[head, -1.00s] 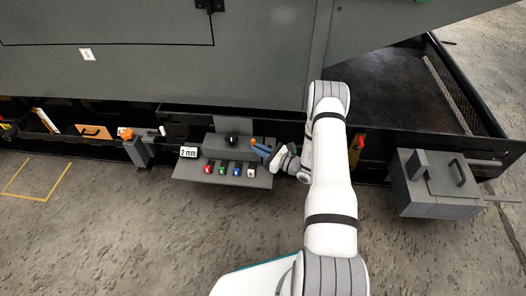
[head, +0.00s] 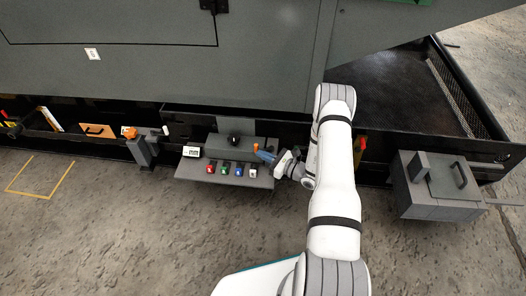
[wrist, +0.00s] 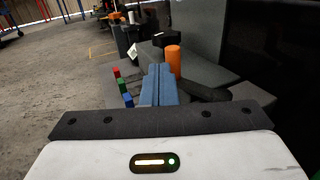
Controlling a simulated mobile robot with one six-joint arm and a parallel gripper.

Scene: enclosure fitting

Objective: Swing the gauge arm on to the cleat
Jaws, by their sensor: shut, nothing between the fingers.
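My gripper (head: 266,156) has blue fingers, shut with nothing between them. It is at the right end of a grey stepped console (head: 196,172). An orange upright grip (head: 256,147) stands close by the fingertips; in the wrist view this orange cylinder (wrist: 173,58) rises just beyond and right of the blue fingers (wrist: 158,84). A dark rounded bar (wrist: 208,93) lies right of the fingers; it may be the gauge arm, but I cannot tell if it joins the orange grip. I cannot make out the cleat for certain. Whether the fingers touch the grip is unclear.
The console carries a black knob (head: 234,139), a white label (head: 191,151) and several coloured buttons (head: 224,169). A post with an orange knob (head: 130,133) stands left, a grey box (head: 440,185) right. A dark enclosure panel (head: 180,85) overhangs behind. The floor in front is open.

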